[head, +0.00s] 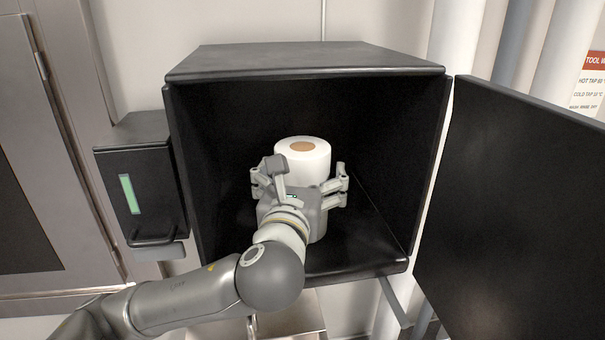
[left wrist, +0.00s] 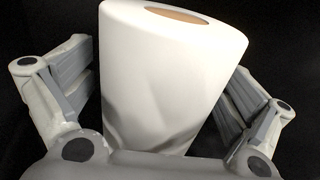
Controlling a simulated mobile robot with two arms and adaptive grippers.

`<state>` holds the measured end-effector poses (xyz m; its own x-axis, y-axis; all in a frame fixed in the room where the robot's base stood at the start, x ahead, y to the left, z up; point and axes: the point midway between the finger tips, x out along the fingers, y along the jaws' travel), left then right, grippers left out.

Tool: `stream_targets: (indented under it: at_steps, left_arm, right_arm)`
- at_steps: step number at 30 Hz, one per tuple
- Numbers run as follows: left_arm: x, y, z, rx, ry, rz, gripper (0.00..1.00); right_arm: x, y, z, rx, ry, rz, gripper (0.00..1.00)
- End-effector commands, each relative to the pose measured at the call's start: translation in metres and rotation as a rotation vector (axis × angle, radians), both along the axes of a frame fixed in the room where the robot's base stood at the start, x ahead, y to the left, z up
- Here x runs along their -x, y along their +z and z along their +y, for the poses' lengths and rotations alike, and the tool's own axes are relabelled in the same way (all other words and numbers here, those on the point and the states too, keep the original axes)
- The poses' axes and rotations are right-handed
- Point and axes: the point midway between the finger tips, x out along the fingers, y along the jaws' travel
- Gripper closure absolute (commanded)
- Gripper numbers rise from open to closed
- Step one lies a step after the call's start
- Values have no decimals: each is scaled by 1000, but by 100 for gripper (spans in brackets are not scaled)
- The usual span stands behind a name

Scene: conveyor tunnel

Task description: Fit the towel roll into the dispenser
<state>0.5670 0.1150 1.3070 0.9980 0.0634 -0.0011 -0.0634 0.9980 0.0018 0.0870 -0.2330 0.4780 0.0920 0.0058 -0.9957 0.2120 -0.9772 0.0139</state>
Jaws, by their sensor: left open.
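The white towel roll (head: 304,160) with a brown core stands upright inside the black dispenser (head: 300,62). My left gripper (head: 300,180) reaches into the dispenser and is open, with its fingers on either side of the roll. In the left wrist view the roll (left wrist: 170,75) fills the middle, between the spread fingers of the gripper (left wrist: 165,100). A dark gap shows on the left; on the right I cannot tell whether the finger touches. The roll's lower part is hidden by the gripper. My right gripper is not in view.
The dispenser's black door (head: 520,210) stands open to the right. A small black box with a green strip (head: 140,190) is on the wall to the left. White pipes (head: 455,40) run behind on the right. Dark free room surrounds the roll inside the dispenser.

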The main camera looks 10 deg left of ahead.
Motion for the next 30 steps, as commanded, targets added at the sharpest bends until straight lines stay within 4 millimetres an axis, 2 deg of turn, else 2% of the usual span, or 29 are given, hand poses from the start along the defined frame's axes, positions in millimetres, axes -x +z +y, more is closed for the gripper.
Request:
stream_targets:
  at_steps: [5,12,18,30]
  left_arm:
    - [11,0,-2,0,-3,-1,0]
    - [48,0,-4,0,-4,-1,0]
    - [70,0,-5,0,-3,-1,0]
    - [75,0,-5,0,0,-1,0]
  right_arm:
    - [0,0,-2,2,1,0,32]
    - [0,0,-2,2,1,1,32]
    - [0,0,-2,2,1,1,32]
    - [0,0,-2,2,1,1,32]
